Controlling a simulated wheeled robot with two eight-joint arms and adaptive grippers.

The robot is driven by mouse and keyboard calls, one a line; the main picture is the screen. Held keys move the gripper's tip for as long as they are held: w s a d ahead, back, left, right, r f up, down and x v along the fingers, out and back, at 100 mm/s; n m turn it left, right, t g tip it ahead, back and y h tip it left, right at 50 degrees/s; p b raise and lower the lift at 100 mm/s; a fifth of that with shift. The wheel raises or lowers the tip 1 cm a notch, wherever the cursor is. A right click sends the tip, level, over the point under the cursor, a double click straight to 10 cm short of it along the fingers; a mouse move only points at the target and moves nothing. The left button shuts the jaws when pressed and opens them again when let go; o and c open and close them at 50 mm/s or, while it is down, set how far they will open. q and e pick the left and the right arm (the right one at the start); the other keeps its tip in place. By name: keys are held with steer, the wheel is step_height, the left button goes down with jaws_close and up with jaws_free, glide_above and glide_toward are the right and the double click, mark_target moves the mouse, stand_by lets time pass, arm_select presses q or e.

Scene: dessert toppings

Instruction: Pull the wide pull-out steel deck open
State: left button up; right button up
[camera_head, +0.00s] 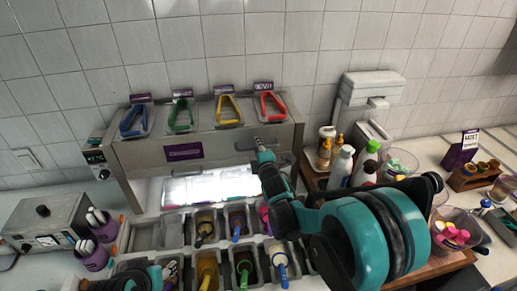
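A steel unit (140,158) with a purple label on its front panel stands against the tiled wall. I cannot tell for sure which part of it is the wide pull-out deck. A small handle (247,147) shows at the right of the panel. My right gripper (262,149) is at this handle, its tip in front of the panel. My own arm hides much of it, so I cannot see whether its fingers are open or shut, or touching the handle. A dark and teal part of my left arm (130,281) shows at the bottom edge; its fingers are not clear.
Several topping wells (207,222) with coloured-handled scoops lie below the lit recess (208,187). Coloured tongs (228,109) rest on the unit's top. Bottles (341,166) stand close to the right of the unit, near my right arm. A grey appliance (45,222) stands at left.

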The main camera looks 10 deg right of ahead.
jaws_close()
steer(key=shift+s, duration=0.1)
stand_by(0.3)
steer(key=f+v, duration=0.2)
steer(key=v, duration=0.7)
steer(key=f+v, duration=0.2)
steer(key=v, duration=0.7)
steer(key=shift+s, duration=0.75)
steer(key=shift+r, duration=0.15)
